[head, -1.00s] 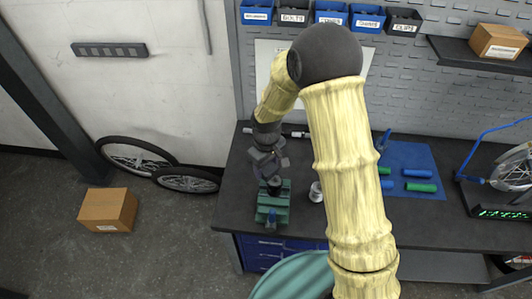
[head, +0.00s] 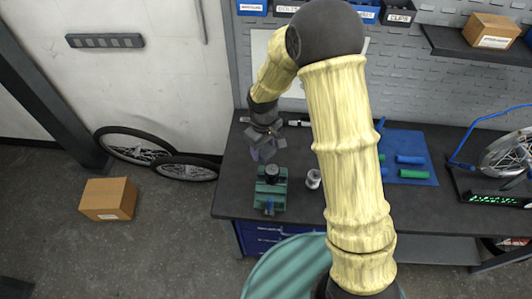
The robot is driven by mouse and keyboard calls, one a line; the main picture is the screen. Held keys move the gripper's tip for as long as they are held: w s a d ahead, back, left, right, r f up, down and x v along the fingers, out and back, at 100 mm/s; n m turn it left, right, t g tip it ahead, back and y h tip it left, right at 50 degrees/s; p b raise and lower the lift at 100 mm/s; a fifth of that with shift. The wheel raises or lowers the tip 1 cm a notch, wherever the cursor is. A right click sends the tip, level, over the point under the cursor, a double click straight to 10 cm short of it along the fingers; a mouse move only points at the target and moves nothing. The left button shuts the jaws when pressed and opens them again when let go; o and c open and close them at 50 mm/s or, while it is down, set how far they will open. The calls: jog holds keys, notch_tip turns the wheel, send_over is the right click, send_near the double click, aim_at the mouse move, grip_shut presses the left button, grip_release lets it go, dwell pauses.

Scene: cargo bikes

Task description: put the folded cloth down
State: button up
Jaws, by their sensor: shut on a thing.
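My gripper (head: 264,143) is over the left part of the dark workbench (head: 235,185), behind the green vise-like block. It points down and is shut on a small purplish-grey piece (head: 266,154), which seems to be the folded cloth. Only a little of the cloth shows below the dark fingers. I cannot tell whether it touches the bench top or hangs just above it.
The green vise (head: 270,190) stands at the bench's front left, with a small metal can (head: 313,179) to its right. A blue mat (head: 422,170) holds blue and green rolls. A wheel stands at the right. Blue bins hang behind. My arm hides the bench's middle.

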jog(key=w+d+f+m+b, duration=0.3)
jog(key=d+f+m+b, duration=0.1)
jog(key=d, duration=0.4)
jog(key=w+d+f+m+b, duration=0.4)
jog(key=d+f+m+b, duration=0.1)
jog(key=d+m, duration=0.3)
jog(key=shift+w+d+m+b, duration=0.3)
jog(key=shift+d+m+b, duration=0.1)
jog(key=shift+d+b, duration=0.3)
jog(key=shift+r, duration=0.1)
jog(key=shift+d, duration=0.1)
